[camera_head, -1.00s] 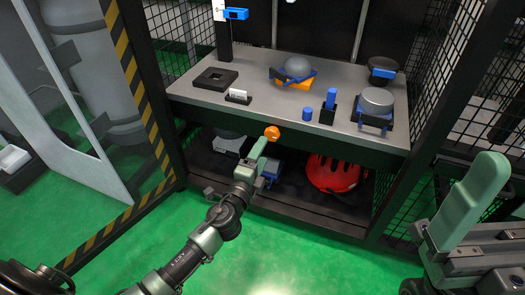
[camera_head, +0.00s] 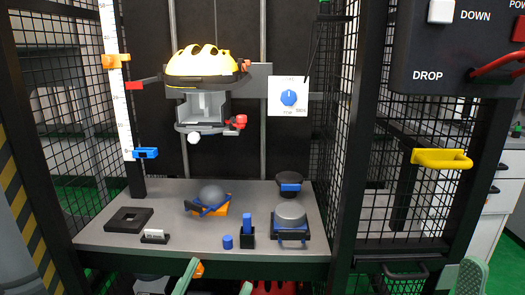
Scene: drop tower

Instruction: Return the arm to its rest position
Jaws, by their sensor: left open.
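My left gripper (camera_head: 219,275) shows at the bottom edge, below the front of the workbench. Its two green fingers are apart, with nothing visible between them. A small orange piece (camera_head: 199,270) shows right beside the left finger; I cannot tell whether they touch. My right gripper (camera_head: 464,277) is at the bottom right, with only its green finger area in view, so its opening cannot be judged. Both arms are mostly cut off by the lower edge.
A control box (camera_head: 445,50) hangs top right, over a yellow handle (camera_head: 441,159). Mesh panels flank the bench.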

